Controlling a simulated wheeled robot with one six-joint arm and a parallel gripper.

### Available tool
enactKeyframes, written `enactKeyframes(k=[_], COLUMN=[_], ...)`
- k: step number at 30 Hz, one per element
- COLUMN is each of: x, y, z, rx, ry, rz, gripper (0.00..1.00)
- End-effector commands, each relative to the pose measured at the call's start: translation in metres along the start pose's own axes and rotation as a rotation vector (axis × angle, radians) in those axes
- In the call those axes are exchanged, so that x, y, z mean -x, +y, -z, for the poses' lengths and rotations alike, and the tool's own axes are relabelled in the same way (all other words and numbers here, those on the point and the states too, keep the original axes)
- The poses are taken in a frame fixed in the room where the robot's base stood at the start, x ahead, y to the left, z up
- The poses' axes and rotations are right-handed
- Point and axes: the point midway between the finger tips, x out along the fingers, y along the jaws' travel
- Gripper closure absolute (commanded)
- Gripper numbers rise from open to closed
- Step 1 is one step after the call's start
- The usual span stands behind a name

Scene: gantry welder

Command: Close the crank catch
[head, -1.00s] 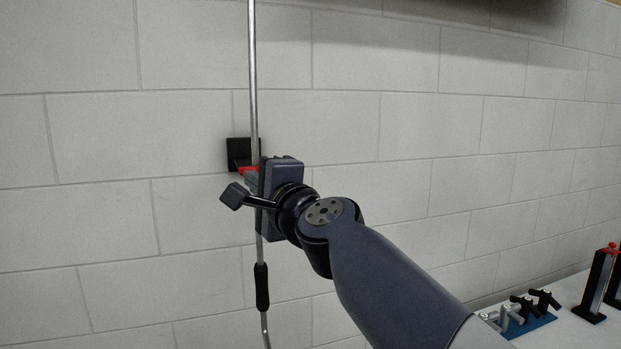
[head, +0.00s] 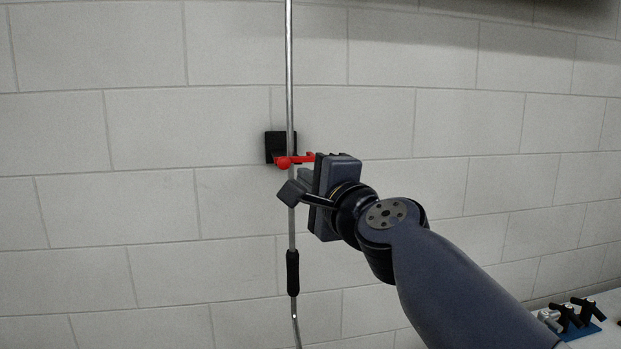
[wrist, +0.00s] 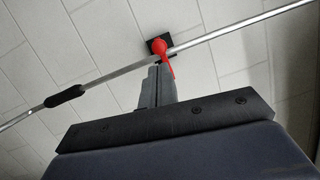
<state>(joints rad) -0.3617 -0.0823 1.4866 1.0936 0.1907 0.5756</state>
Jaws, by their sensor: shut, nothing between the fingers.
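The crank catch (head: 285,162) is a small red part with a rounded knob and an arm reaching right. It sits on a black wall bracket (head: 275,143). A thin metal crank rod (head: 289,75) runs upright past the bracket, close to the red part. My gripper (head: 305,176) is shut and empty, just below and right of the red part. In the wrist view the red catch (wrist: 163,48) lies across the rod and its narrow end points at my fingertips (wrist: 156,72). I cannot tell whether the fingers touch it or whether the catch is latched.
A black grip (head: 293,272) is on the rod's lower part, above a bend. The pale block wall (head: 140,200) is bare to the left. At lower right, a blue-based rack (head: 580,332) with dark and grey handled parts stands on a light surface.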

Motion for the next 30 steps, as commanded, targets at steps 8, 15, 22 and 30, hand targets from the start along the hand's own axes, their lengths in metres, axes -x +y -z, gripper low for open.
enactKeyframes(k=[8, 15, 22, 30], x=[0.042, 0.070, 0.080, 0.080], y=[-0.004, -0.002, 0.002, 0.003], z=[-0.021, -0.034, -0.038, -0.037], rx=[0.001, -0.001, 0.000, 0.000], ry=[-0.003, -0.002, -0.001, 0.000], rz=[0.002, 0.000, 0.000, 0.001], gripper=[1.00, 1.00, 1.00, 1.00])
